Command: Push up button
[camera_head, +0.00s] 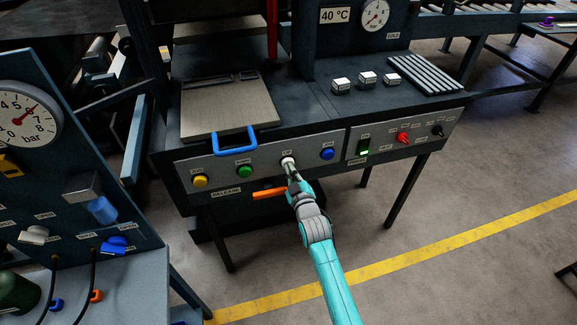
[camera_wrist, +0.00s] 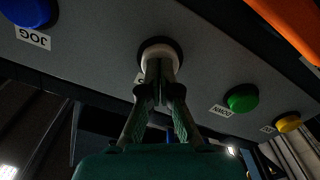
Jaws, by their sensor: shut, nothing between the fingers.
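The white up button (camera_head: 288,161) sits in the grey front panel of the press, with a small label above it that reads UP. In the wrist view the white button (camera_wrist: 160,52) shows at the upper middle inside a dark ring. My gripper (camera_head: 290,172) is shut and empty, its fingertips right at the button's face. In the wrist view the closed fingertips (camera_wrist: 160,68) overlap the lower part of the button and hide some of it. I cannot tell whether they touch or press it.
A green button (camera_head: 244,171) and a yellow button (camera_head: 200,181) are to the left, a blue button (camera_head: 327,154) to the right. An orange release handle (camera_head: 269,193) is just below, close to my gripper. A blue handle (camera_head: 236,142) juts out above the panel.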

